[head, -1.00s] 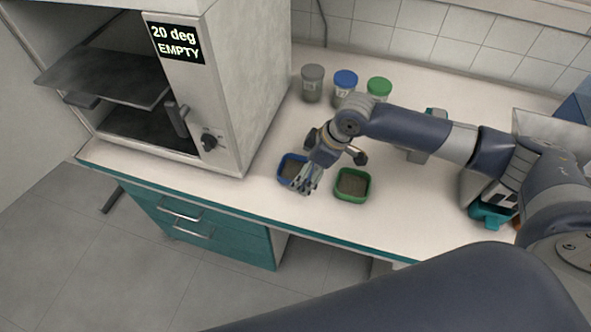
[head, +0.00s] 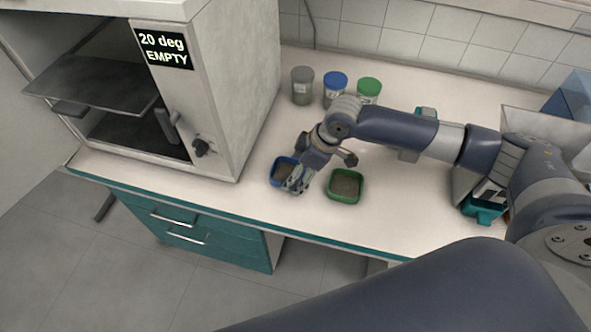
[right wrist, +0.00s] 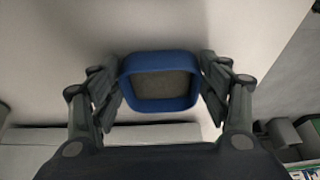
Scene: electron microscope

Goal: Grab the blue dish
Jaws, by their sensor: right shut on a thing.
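The blue dish (head: 281,172) is a small square dish with a grey-brown filling, near the front edge of the bench. My right gripper (head: 294,180) is over its right side and hides part of it in the head view. In the right wrist view the blue dish (right wrist: 160,82) sits between the two fingers of my right gripper (right wrist: 161,88), which are shut on its sides. I cannot tell whether the dish is lifted off the bench. My left gripper is not in view.
A green dish (head: 346,186) stands just right of the gripper. Grey (head: 302,86), blue-lidded (head: 334,88) and green-lidded (head: 369,91) jars stand behind. An open oven-like cabinet (head: 205,95) reading "20 deg EMPTY" is at the left. The bench (head: 240,195) is clear between cabinet and dishes.

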